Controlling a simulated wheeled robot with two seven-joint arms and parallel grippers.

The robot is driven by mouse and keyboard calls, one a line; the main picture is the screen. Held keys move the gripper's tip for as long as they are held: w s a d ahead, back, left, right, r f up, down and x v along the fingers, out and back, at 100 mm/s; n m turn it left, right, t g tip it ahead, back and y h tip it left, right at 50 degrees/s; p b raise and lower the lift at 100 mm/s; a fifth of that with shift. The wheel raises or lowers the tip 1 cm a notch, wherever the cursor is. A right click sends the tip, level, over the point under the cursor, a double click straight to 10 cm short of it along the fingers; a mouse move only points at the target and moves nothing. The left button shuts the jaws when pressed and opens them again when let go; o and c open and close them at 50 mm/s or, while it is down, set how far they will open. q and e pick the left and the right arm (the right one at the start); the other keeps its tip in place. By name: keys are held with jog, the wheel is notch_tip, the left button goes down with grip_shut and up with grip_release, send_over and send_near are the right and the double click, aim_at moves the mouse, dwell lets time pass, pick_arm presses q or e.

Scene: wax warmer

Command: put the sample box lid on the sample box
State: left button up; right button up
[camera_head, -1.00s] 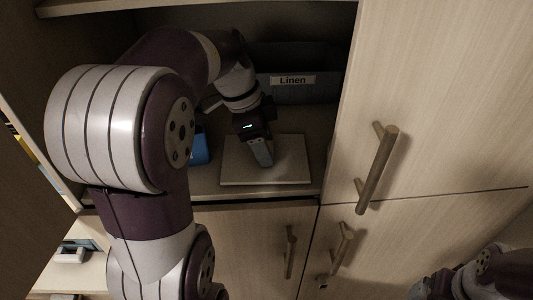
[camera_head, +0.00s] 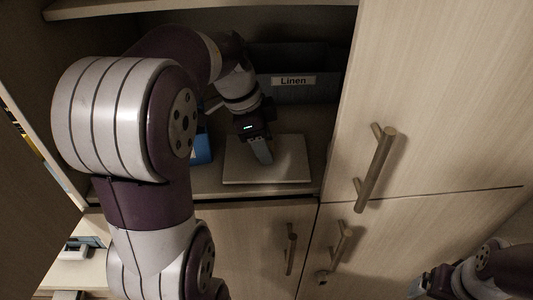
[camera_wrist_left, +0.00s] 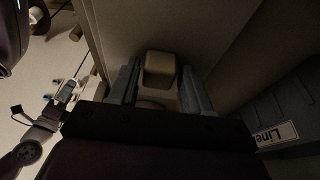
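A flat, pale square piece (camera_head: 290,165), which looks like the sample box lid, lies level on the cabinet shelf. My left gripper (camera_head: 265,158) points down at its middle. In the left wrist view, a pale rounded block like a knob (camera_wrist_left: 159,70) sits between the two fingers of my left gripper (camera_wrist_left: 160,78). The fingers are apart, close along both sides of the block; whether they press on it I cannot tell. I cannot make out a separate sample box. Part of my right arm (camera_head: 485,275) shows at the lower right, without clear fingers.
A dark bin labelled Linen (camera_head: 310,93) stands behind the pale piece. A blue object (camera_head: 203,150) lies left of it, partly behind my arm. A tall closed door with a bar handle (camera_head: 377,168) bounds the right. A lower surface with small items (camera_head: 75,250) shows at the left.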

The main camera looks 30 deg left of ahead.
aim_at(271, 144)
pick_arm(q)
grip_shut()
jog(key=shift+r, duration=0.45)
dwell(0.3)
jog(key=shift+r, duration=1.7)
jog(key=shift+w, duration=0.1)
